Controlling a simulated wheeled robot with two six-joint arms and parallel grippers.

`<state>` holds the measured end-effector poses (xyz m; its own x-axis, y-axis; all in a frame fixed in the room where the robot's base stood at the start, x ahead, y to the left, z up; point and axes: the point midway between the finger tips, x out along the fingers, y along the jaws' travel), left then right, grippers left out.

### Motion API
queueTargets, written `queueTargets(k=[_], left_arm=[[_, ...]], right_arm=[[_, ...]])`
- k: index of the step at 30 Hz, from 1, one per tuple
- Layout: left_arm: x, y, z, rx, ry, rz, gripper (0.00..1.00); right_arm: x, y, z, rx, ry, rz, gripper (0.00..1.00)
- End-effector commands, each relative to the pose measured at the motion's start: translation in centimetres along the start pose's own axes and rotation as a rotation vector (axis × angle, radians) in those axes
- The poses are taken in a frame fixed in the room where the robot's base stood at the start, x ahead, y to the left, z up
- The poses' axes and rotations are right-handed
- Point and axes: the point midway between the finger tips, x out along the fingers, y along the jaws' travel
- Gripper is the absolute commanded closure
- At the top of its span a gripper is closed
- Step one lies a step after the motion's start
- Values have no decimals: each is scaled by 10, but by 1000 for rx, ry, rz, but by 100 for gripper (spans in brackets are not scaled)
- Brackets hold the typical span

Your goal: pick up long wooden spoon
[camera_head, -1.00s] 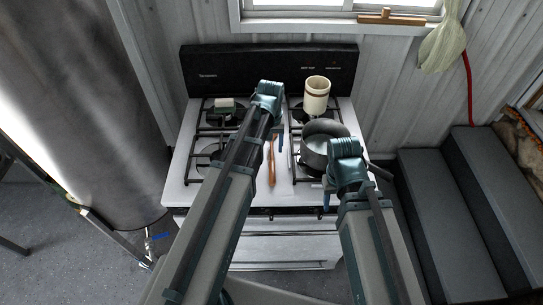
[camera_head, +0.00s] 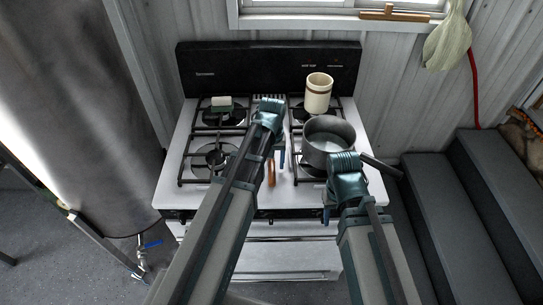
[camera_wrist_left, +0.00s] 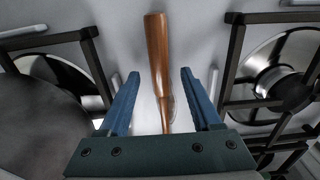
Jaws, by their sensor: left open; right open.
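The long wooden spoon (camera_head: 271,174) lies on the white stovetop between the left and right burners, partly hidden by my left arm in the head view. In the left wrist view, its brown handle (camera_wrist_left: 157,52) runs between the two blue fingers of my left gripper (camera_wrist_left: 160,77). That gripper is open above the spoon, with a finger on each side and visible gaps to it. My left gripper (camera_head: 274,158) is mostly covered by its own wrist in the head view. My right gripper (camera_head: 328,203) is open and empty near the stove's front right, below the pot.
A grey pot (camera_head: 327,155) stands on the right front burner, its dark handle (camera_head: 381,167) pointing right. A cream crock (camera_head: 318,95) stands on the right back burner. A small whitish item (camera_head: 221,102) is at the left back burner. Black grates flank the spoon.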

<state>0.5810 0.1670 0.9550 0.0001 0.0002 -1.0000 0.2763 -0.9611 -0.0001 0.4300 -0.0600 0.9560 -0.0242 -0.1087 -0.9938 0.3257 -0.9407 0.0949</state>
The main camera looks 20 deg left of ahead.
Motion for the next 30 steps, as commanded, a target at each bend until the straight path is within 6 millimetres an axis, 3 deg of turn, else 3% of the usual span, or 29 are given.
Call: queueTargets(k=[1,3,11,21,30], left_arm=[[11,0,0,0,0,0,35],[14,0,0,0,0,0,35],[12,0,0,0,0,0,37],[12,0,0,0,0,0,98],[12,0,0,0,0,0,100]], right_arm=[[11,-1,-1,0,0,0,50],[14,-1,-1,0,0,0,50],[12,-1,-1,0,0,0,50],[12,-1,-1,0,0,0,50],[12,-1,-1,0,0,0,50]])
